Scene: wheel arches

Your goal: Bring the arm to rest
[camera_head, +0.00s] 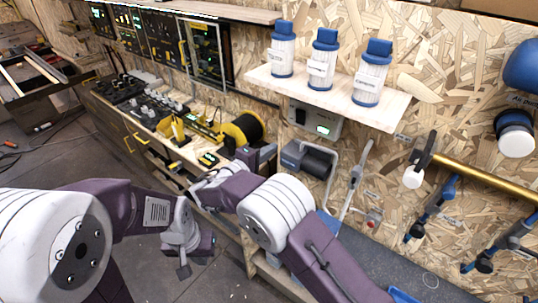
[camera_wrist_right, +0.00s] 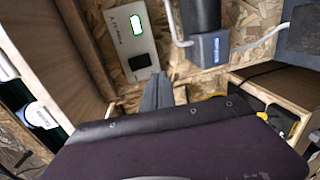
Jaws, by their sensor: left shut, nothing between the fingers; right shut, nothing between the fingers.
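My left arm comes in from the left of the head view and bends down at the wrist. Its gripper (camera_head: 184,270) points down over the floor, shut and empty. My right arm comes in from the lower right and bends at the elbow. Its gripper (camera_head: 266,153) is shut and empty near the bench end, below the black and yellow reel. In the right wrist view, its shut fingers (camera_wrist_right: 160,90) show in the middle, with a dark purple part of my arm filling the bottom. Neither gripper visibly holds anything.
A shelf (camera_head: 385,108) on the chipboard wall carries three blue-capped canisters. Below it hang a grey box with a green screen (camera_head: 316,120) and a blue-and-black device (camera_head: 308,160). The workbench (camera_head: 150,118) holds tools and the reel (camera_head: 245,127). Bare floor (camera_head: 60,160) lies at left.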

